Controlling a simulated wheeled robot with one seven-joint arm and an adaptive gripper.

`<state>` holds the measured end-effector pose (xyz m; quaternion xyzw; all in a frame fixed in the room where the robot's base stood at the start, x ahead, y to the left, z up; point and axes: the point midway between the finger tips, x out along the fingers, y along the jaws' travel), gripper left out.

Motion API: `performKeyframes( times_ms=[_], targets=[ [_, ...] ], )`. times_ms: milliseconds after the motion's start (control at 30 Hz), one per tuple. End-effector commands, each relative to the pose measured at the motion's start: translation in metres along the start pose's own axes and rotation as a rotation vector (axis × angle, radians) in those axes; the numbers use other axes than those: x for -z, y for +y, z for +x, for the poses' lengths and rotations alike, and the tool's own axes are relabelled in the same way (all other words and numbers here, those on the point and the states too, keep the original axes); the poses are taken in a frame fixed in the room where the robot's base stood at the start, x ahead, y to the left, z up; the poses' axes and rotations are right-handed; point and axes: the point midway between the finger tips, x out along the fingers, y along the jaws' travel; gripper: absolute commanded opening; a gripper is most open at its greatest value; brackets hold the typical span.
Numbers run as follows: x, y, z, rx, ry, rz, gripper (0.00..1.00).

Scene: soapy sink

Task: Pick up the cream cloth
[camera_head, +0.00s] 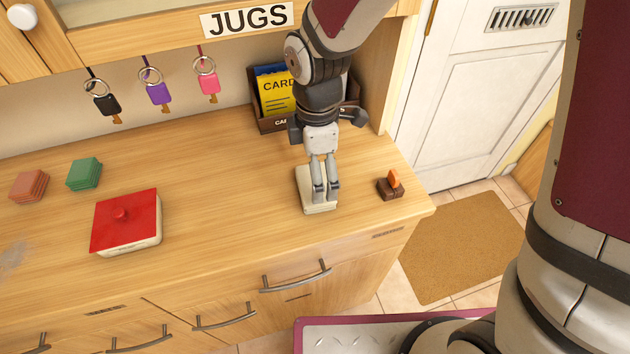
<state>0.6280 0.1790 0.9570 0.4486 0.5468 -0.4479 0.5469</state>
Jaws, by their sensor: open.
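The cream cloth (305,184) is a folded, flat stack of pale layers on the wooden counter, near its right end. My gripper (326,198) points down over the cloth, with its two fingertips close together but a narrow gap between them. The fingers hide the middle of the cloth. I cannot tell whether the fingertips touch the cloth or hover just above it.
A brown block with an orange piece (390,186) sits right of the cloth. A card box (272,122) stands behind. A red-lidded dish (126,220), a green stack (84,173) and an orange stack (29,186) lie left. Keys (157,93) hang above. The counter between dish and cloth is clear.

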Motion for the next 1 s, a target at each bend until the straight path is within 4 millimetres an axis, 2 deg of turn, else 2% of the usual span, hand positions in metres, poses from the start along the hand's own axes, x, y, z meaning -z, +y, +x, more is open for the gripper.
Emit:
performKeyframes(
  times_ms=[200, 333, 533, 567, 700, 1000],
  targets=[
    [0.003, 0.0, 0.032, 0.004, -0.001, -0.001, 1.0],
    [0.002, 0.001, 0.039, 0.001, -0.001, -0.001, 1.0],
    [0.002, 0.001, 0.039, 0.001, 0.0, 0.0, 1.0],
    [0.002, 0.001, 0.039, 0.001, 0.0, 0.0, 0.95],
    [0.002, 0.001, 0.039, 0.001, 0.0, 0.0, 0.65],
    [0.002, 0.001, 0.038, 0.001, 0.0, 0.0, 0.65]
  ],
)
